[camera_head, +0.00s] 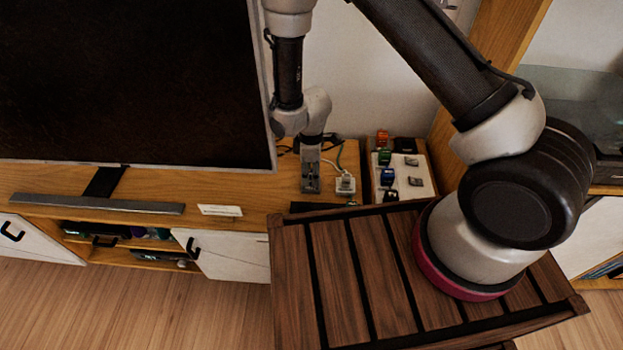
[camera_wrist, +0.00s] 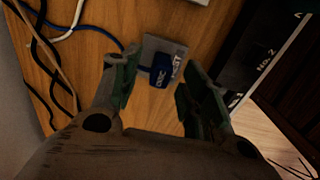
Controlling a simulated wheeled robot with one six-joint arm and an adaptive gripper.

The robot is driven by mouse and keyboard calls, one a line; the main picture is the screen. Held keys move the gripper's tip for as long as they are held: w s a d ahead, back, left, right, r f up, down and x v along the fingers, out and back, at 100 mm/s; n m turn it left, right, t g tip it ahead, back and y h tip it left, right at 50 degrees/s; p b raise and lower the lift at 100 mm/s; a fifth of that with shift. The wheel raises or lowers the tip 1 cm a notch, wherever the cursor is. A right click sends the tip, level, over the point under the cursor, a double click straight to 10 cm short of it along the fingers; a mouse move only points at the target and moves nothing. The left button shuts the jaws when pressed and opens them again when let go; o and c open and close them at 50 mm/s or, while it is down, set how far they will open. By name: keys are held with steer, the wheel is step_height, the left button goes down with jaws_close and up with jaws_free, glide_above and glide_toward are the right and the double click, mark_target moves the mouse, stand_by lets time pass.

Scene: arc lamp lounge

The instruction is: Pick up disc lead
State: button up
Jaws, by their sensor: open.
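In the wrist view, a small blue piece with pale lettering that seems to read "DISC" (camera_wrist: 160,72) sits on a grey square plate (camera_wrist: 153,45) on the wooden surface. I take it to be the disc lead. My gripper (camera_wrist: 162,62) is open, one finger on either side of the blue piece, with visible gaps between. I cannot tell how far above it the fingertips are. In the head view, my gripper (camera_head: 310,184) points down over the wooden TV cabinet top, and the blue piece is hidden there.
Black, white and blue cables (camera_wrist: 75,30) lie to the left in the wrist view. A black box marked NO. 2 (camera_wrist: 245,65) stands close on the right. In the head view, a white socket block (camera_head: 345,186) and a tray of coloured pieces (camera_head: 425,182) stand right of my gripper.

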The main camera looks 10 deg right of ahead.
mark_target(311, 174)
steer(key=shift+f, duration=1.55)
jaws_close()
steer(key=shift+a, duration=0.1)
steer(key=shift+r, duration=0.1)
